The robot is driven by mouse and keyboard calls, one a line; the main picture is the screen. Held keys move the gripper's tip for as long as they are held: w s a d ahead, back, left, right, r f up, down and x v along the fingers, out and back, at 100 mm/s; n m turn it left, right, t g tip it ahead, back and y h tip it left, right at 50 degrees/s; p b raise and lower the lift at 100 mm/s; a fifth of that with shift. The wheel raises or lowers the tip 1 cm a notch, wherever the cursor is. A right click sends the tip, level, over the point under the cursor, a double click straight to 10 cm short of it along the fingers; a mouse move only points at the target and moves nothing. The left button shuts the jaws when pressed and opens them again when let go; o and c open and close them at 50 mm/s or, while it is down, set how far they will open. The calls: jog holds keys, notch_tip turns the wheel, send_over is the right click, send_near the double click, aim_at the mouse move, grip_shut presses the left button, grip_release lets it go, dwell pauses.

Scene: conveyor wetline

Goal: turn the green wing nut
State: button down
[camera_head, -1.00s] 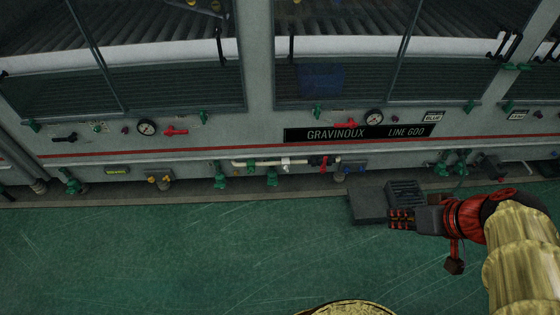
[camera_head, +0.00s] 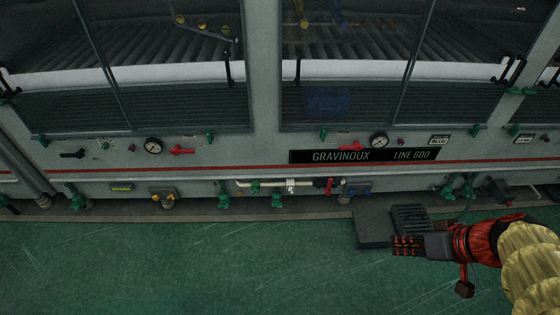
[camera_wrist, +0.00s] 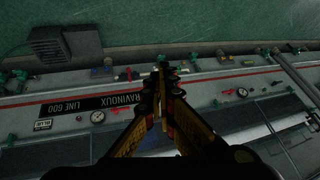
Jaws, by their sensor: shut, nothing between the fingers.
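Several small green fittings are on the grey machine front. Some sit along the glass panels' lower edges, such as one under the middle panel (camera_head: 322,135). A green handle (camera_head: 255,187) is on the pale pipe low on the machine, with green valves below it on the left (camera_head: 223,195) and right (camera_head: 277,197). They are too small to tell which is the wing nut. My gripper (camera_head: 396,245) is shut and empty, in front of the machine at the right. In the wrist view my gripper (camera_wrist: 162,64) has its fingertips together, overlapping a green fitting and hiding part of it; contact cannot be judged.
A dark grey box with a slatted top (camera_head: 372,230) stands on the green floor (camera_head: 200,265) beside my gripper. A red handle (camera_head: 329,187) is on the pipe. Gauges (camera_head: 379,140) and a nameplate (camera_head: 362,156) are above. Floor at left is clear.

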jog(key=s+d+f+m, duration=0.1)
jog(key=d+f, duration=0.2)
jog(key=d, duration=0.5)
jog(key=shift+s+d+m, duration=0.2)
jog(key=shift+s+m, duration=0.1)
jog(key=shift+s, duration=0.1)
dwell(0.5)
jog(key=c, duration=2.4)
grip_release()
jog(key=o, duration=0.9)
jog(key=shift+o, duration=0.2)
jog(key=s, duration=0.6)
